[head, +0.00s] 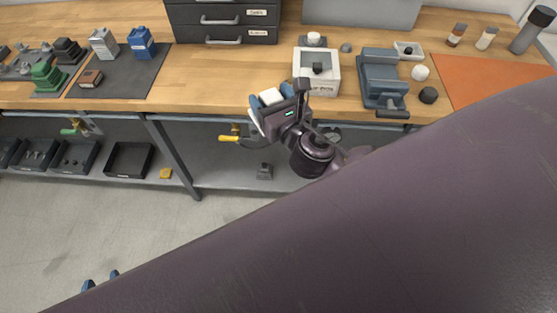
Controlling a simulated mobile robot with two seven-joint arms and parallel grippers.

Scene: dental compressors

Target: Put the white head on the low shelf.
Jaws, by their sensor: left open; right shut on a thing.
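My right gripper (262,112), with blue fingers, is shut on the white head (270,96) at the front edge of the workbench. The fingers and wrist hide part of the head. The low grey shelf (225,172) runs beneath the bench, below my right gripper. My large dark arm link covers part of the shelf's right side. My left gripper (101,280) shows only its blue fingertips at the lower left, apart and empty, over the floor.
Black trays (129,160) fill the shelf's left part. A yellow block (166,173) and a small grey part (265,172) lie on it, with bare shelf between. A bench leg (173,158) stands in front. A white box (317,72) and a blue-grey vise (382,80) sit on the bench.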

